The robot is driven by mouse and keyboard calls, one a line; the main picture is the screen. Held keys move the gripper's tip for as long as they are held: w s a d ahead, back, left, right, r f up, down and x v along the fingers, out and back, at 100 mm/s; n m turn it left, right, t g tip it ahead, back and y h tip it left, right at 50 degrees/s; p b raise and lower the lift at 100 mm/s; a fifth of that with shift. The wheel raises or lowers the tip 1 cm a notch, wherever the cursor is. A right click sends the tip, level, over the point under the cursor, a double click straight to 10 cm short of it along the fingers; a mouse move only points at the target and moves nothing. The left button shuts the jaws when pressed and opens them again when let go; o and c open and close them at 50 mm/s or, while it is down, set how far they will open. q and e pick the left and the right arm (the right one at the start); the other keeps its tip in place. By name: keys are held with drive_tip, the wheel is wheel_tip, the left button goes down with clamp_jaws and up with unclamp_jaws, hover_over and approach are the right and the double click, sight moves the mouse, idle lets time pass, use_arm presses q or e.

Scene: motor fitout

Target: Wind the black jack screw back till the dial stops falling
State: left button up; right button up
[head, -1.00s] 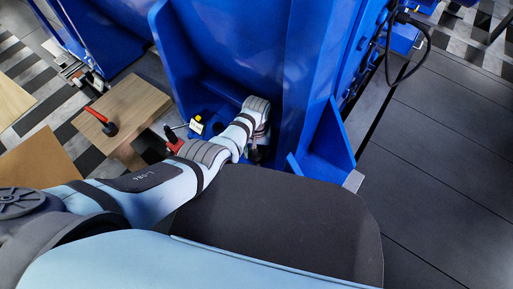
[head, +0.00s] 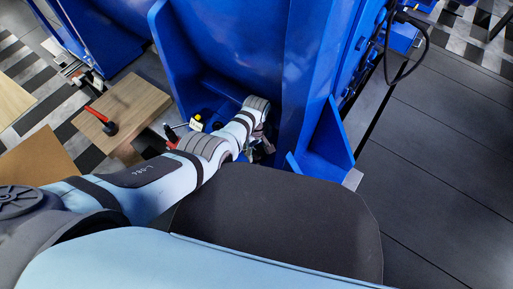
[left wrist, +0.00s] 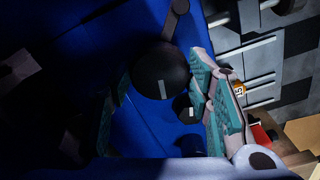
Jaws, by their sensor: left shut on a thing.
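My left gripper (left wrist: 165,108) has its teal-padded fingers on either side of dark round parts in the left wrist view. It is shut on the black jack screw, whose dark round head (left wrist: 158,70) carries a pale line. A smaller black round part (left wrist: 185,108) with a pale mark is beside the right finger. In the head view the left gripper (head: 264,142) is low at the foot of the blue machine, and my wrist hides most of the screw. A small yellow-and-black item (head: 197,122) stands left of the wrist. I cannot read any dial.
The blue machine housing (head: 235,45) rises behind the gripper, with a blue rib (head: 328,145) to its right. A wooden block (head: 138,103) with a red-handled tool (head: 101,118) is at the left. Dark floor (head: 440,150) is clear at the right.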

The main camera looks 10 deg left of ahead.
sight(256, 150)
use_arm(q)
drive_tip(key=shift+w+r, duration=0.1)
drive_tip(key=shift+w, duration=0.05)
drive_tip(key=o, duration=1.1)
drive_tip(key=shift+o, duration=0.2)
wheel_tip(256, 150, up, 8)
drive_tip(key=shift+f, duration=0.25)
idle(1.1)
